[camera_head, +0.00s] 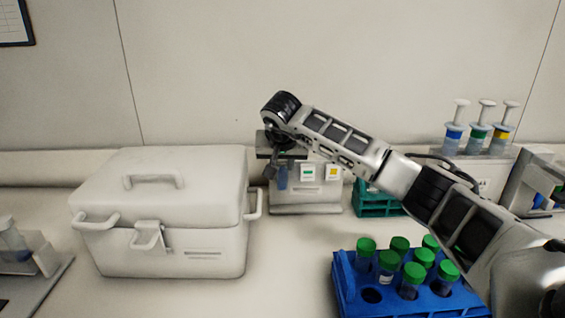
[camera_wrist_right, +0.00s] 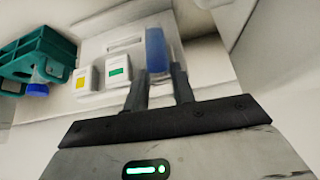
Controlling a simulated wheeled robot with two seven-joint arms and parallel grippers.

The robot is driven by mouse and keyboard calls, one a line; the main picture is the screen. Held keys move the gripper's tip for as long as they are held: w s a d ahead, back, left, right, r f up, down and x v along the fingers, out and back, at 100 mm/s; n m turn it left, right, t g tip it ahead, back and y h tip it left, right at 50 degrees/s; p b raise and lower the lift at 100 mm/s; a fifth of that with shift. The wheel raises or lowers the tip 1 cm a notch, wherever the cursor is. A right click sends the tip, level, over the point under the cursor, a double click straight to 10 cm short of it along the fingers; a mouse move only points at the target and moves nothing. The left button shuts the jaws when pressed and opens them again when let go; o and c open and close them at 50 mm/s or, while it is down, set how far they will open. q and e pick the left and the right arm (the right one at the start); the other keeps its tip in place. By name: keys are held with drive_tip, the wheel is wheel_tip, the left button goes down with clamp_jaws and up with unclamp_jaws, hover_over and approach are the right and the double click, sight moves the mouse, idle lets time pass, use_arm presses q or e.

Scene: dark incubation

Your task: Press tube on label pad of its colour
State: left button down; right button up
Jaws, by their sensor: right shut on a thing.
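The right gripper (camera_wrist_right: 162,80) is shut on a blue tube (camera_wrist_right: 156,50), seen between its fingertips in the right wrist view. In the head view the tube (camera_head: 283,178) is a small blue shape in front of the left part of the white label device (camera_head: 304,207). A green-marked pad (camera_head: 308,172) and a yellow-marked pad (camera_head: 333,173) stand on the device to the right of the tube. No blue-marked pad is visible; the tube and gripper cover that area. I cannot tell whether the tube touches the device. My left gripper is out of view.
A white lidded box (camera_head: 160,215) stands left of the device. A blue rack (camera_head: 345,290) with several green-capped tubes is in front right. A teal rack (camera_head: 372,208) is just right of the device. Dispensers with plungers (camera_head: 478,140) stand at back right.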

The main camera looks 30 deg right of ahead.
drive_tip(key=shift+s, duration=0.1)
drive_tip(key=s+a, duration=0.3)
drive_tip(key=s, duration=0.2)
drive_tip(key=shift+s+a, duration=0.35)
drive_tip(key=shift+s, duration=0.05)
idle(0.7)
drive_tip(key=shift+p, duration=0.3)
